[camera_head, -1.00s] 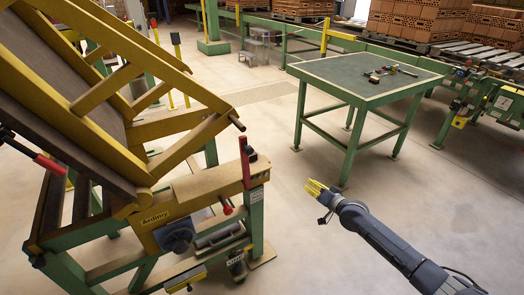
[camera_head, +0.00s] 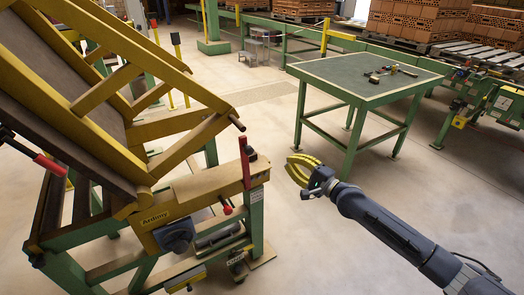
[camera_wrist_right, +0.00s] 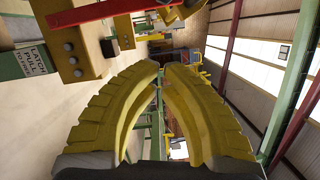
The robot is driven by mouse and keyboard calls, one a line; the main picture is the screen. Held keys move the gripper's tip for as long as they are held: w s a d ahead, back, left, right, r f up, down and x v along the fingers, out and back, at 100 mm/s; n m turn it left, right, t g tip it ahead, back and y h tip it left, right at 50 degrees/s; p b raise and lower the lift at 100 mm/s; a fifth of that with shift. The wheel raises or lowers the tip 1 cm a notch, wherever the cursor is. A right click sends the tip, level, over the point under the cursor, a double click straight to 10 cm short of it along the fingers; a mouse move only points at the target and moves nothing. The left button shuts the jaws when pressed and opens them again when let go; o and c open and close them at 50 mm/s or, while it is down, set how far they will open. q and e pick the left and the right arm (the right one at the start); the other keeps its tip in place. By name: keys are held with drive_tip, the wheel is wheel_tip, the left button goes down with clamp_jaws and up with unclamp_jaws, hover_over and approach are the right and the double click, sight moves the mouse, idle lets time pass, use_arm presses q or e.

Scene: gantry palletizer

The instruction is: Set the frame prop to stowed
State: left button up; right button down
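A yellow tilting frame (camera_head: 85,103) stands raised at a slant on a green-legged stand at the left. Its diagonal yellow bar (camera_head: 190,152) ends in a dark pin; I cannot tell for certain which part is the prop. A red upright lever (camera_head: 245,162) stands at the right end of the stand's yellow beam (camera_head: 205,187); a red bar (camera_wrist_right: 100,11) also shows at the top of the right wrist view. My right gripper (camera_head: 288,162) is right of the lever, apart from it. Its yellow fingers (camera_wrist_right: 162,68) nearly meet at the tips and hold nothing. My left gripper is out of view.
A green table (camera_head: 365,75) with small tools (camera_head: 390,70) stands at the back right. A conveyor (camera_head: 475,95) and pallets of bricks (camera_head: 420,20) lie beyond. The floor between the stand and the table is clear.

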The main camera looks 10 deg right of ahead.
drive_tip(key=w+a+r, duration=0.1)
drive_tip(key=w+a, duration=0.6)
drive_tip(key=a, duration=0.1)
drive_tip(key=shift+w+a+r, duration=0.15)
drive_tip(key=shift+a+r, duration=0.05)
drive_tip(key=shift+a, duration=0.2)
idle(0.5)
idle(0.3)
drive_tip(key=shift+a, duration=0.15)
